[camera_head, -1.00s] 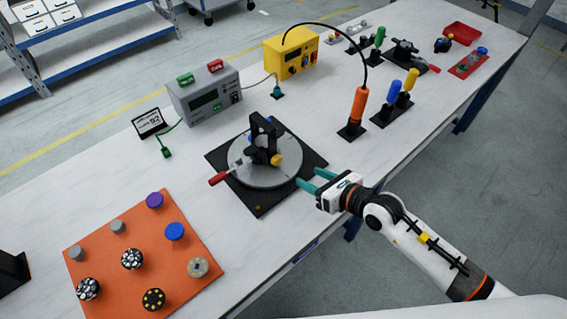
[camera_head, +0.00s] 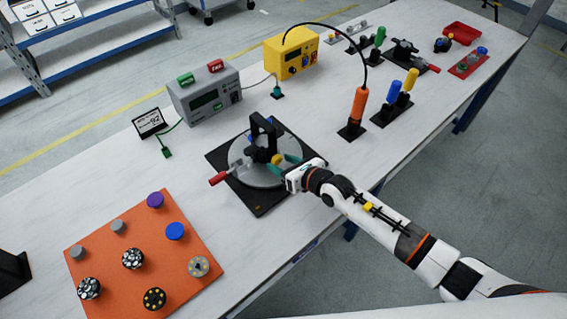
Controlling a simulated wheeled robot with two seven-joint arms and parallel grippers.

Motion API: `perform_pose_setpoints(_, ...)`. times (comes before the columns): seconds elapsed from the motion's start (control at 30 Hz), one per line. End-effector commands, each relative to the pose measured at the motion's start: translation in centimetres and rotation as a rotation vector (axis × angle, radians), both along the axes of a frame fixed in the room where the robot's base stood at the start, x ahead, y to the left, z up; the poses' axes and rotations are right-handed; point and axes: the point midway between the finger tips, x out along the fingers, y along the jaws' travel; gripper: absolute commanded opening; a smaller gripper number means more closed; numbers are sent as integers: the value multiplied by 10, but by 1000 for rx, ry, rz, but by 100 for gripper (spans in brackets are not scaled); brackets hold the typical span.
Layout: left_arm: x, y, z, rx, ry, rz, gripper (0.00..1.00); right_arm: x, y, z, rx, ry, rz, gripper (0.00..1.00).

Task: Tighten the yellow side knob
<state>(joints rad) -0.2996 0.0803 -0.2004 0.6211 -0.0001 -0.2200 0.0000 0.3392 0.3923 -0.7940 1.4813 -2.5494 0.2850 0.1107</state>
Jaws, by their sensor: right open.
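The yellow side knob (camera_head: 277,160) sits on the right side of a black fixture (camera_head: 262,138). The fixture stands on a round grey turntable (camera_head: 250,175) over a black base plate (camera_head: 262,206). A blue part shows behind the fixture's upright. My right gripper (camera_head: 284,164) is open, its teal fingers pointing left at the yellow knob. The fingertips are at or very close to the knob; I cannot tell whether they touch it. My left gripper is not in view.
A red-handled lever (camera_head: 219,178) sticks out left of the turntable. An orange mat (camera_head: 110,240) with several knobs lies front left. A grey meter (camera_head: 205,95), a yellow box (camera_head: 291,56) and an orange driver (camera_head: 357,108) stand behind. Bare table lies between mat and base plate.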

Motion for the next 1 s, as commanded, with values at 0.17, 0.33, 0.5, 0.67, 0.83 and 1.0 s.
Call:
perform_pose_setpoints(0.17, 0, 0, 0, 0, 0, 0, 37, 0, 0, 0, 0, 0, 0, 29)
perform_pose_setpoints(0.33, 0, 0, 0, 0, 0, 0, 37, 0, 0, 0, 0, 0, 0, 5)
perform_pose_setpoints(0.5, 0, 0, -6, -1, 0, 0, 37, 0, -1, -2, 28, 21, -2, 5)
perform_pose_setpoints(0.67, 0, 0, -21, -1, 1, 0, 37, 1, -2, -5, 118, 84, -2, 5)
perform_pose_setpoints(0.83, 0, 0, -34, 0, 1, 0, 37, 1, -2, -5, 224, 162, -2, 5)
perform_pose_setpoints(1.0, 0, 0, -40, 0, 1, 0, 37, 1, -2, -3, 290, 211, -1, 5)
